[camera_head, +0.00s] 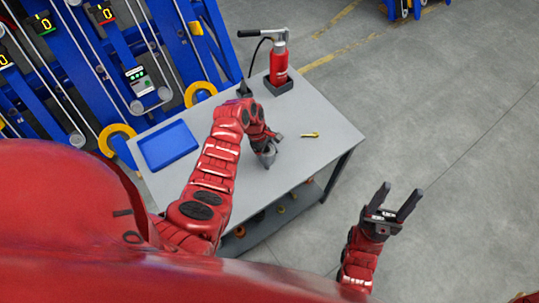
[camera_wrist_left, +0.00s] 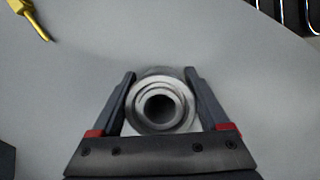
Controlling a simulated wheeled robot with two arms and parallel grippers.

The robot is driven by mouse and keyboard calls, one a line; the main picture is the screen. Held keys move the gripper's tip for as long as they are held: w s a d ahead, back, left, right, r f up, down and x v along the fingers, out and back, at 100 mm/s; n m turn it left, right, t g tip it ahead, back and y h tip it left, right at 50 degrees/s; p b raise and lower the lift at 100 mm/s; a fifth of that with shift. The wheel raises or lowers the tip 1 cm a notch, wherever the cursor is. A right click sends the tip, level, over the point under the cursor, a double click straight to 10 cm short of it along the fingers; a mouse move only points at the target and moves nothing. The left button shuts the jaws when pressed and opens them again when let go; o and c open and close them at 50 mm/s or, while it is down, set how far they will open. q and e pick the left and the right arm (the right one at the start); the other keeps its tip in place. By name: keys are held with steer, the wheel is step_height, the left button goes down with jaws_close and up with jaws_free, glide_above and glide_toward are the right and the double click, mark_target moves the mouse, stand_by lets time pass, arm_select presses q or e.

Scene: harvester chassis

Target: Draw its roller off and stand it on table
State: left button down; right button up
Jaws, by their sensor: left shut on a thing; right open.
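My left gripper (camera_head: 266,147) reaches down over the grey table (camera_head: 320,155). In the left wrist view its two dark fingers (camera_wrist_left: 160,74) are shut on the metal roller (camera_wrist_left: 180,100), one on each side. The roller shows as a round grey part with a dark central hole, seen end on, its axis along the camera's line of sight. In the head view the roller (camera_head: 267,160) is small and partly hidden by the gripper. I cannot tell whether its lower end touches the tabletop. My right gripper (camera_head: 400,192) is open and empty, over the floor right of the table.
A blue tray (camera_head: 168,146) lies at the table's left. A red hand pump (camera_head: 279,65) stands at the back corner. A yellow tool (camera_head: 310,135) lies right of my left gripper. Blue racks with displays (camera_head: 128,75) stand behind. The tabletop's right part is mostly clear.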

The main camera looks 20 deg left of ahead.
arm_select(q)
jaws_free()
steer(key=s+p+v, duration=0.1)
steer(key=p+v, duration=0.1)
steer(key=v, duration=1.5)
steer(key=shift+w+p, duration=0.3)
steer(key=shift+w, duration=0.15)
steer(key=shift+a+r, duration=0.1)
steer(key=shift+r, duration=0.05)
